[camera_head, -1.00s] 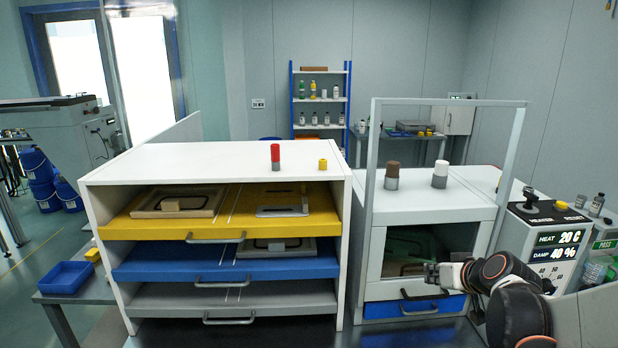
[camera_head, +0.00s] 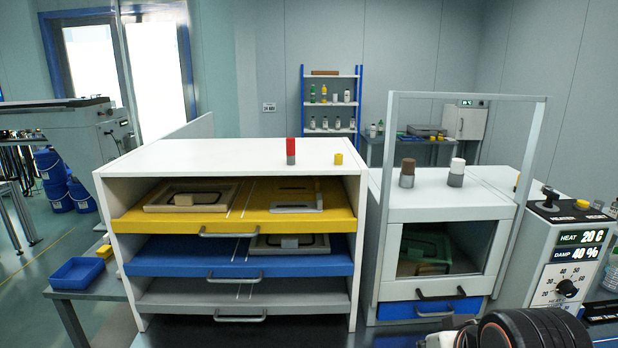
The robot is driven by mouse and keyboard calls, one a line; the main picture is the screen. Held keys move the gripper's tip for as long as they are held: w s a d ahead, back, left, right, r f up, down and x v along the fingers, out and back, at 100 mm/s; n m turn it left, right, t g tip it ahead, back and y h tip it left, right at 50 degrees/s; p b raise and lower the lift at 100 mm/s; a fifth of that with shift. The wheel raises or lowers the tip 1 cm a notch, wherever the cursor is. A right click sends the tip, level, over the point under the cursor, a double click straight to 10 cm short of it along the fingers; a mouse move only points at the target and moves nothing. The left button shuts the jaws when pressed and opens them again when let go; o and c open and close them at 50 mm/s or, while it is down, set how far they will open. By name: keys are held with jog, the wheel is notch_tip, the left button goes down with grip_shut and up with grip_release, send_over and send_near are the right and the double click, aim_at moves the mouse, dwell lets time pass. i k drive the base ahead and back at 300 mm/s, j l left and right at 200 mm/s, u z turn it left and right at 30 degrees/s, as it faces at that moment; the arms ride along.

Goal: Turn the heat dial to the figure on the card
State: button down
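The heat dial (camera_head: 567,287) is a black knob on the white front of the control unit (camera_head: 545,270) at the right. Printed figures from about 20 to 60 ring it. Its pointer is too small to read. The display above shows HEAT 20 C and DAMP 40 %. My arm lies low at the bottom right, left of and below the dial. My gripper's fingers are out of sight.
A glass-fronted cabinet (camera_head: 440,207) with a raised frame (camera_head: 388,150) stands left of the control unit. A white drawer case (camera_head: 230,152) stands further left. Open space lies before the dial.

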aim_at(565, 287)
jog(key=z, duration=1.75)
jog(key=k+l, duration=0.15)
jog(key=l, duration=0.25)
jog(key=u, duration=0.05)
